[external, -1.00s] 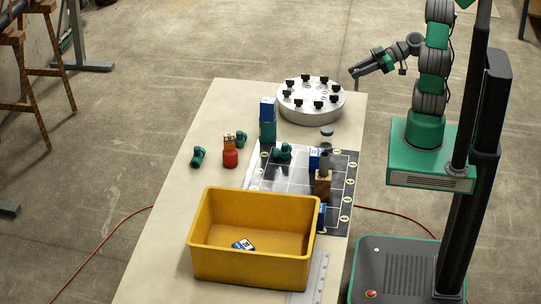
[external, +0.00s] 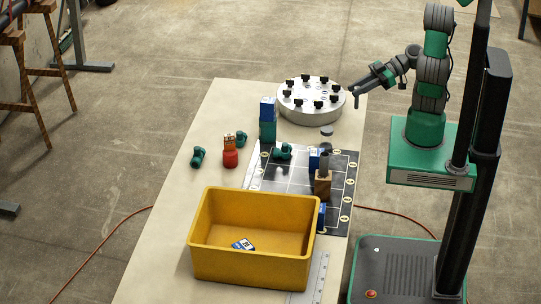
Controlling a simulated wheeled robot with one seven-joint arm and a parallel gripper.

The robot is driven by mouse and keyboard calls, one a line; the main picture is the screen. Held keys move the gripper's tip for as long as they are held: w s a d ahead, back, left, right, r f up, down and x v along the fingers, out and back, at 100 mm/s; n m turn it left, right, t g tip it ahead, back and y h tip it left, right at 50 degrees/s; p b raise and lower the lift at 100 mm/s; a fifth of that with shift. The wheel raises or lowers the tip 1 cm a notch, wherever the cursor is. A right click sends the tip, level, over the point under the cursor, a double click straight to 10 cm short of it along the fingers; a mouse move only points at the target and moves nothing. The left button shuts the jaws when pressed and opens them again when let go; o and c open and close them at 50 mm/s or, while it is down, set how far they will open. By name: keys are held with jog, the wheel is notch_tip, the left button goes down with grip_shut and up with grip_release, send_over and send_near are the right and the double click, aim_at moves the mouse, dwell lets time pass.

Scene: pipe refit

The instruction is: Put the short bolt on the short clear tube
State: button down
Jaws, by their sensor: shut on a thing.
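My gripper (external: 355,92) is at the far right end of the bench, beside the round grey plate and above the bench edge. It is shut on a small thin dark piece (external: 355,101) that hangs below the jaws. It may be the short bolt, but it is too small to tell. I cannot make out a short clear tube for certain. A wooden block (external: 323,186) with a dark upright cylinder at it stands on the black gridded mat (external: 285,178), next to a blue block (external: 315,158).
The round grey plate (external: 310,113) carries several black knobs. A blue-and-teal stack (external: 267,120), teal fittings (external: 198,156) and a red piece (external: 230,158) stand left. A yellow bin (external: 250,265) fills the front. The bench's left side is clear.

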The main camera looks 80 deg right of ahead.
jog(key=w+f+b, duration=0.2)
jog(key=w+f, duration=0.1)
jog(key=w+d+f+b, duration=0.1)
jog(key=w+f+b, duration=0.1)
jog(key=w+f, duration=0.1)
jog(key=w+d+f+b, duration=0.1)
jog(key=w+f+b, duration=0.1)
jog(key=w+f, duration=0.2)
jog(key=shift+f, duration=0.8)
jog(key=c, duration=1.3)
grip_release()
jog(key=shift+o, duration=0.2)
jog(key=shift+r, duration=0.1)
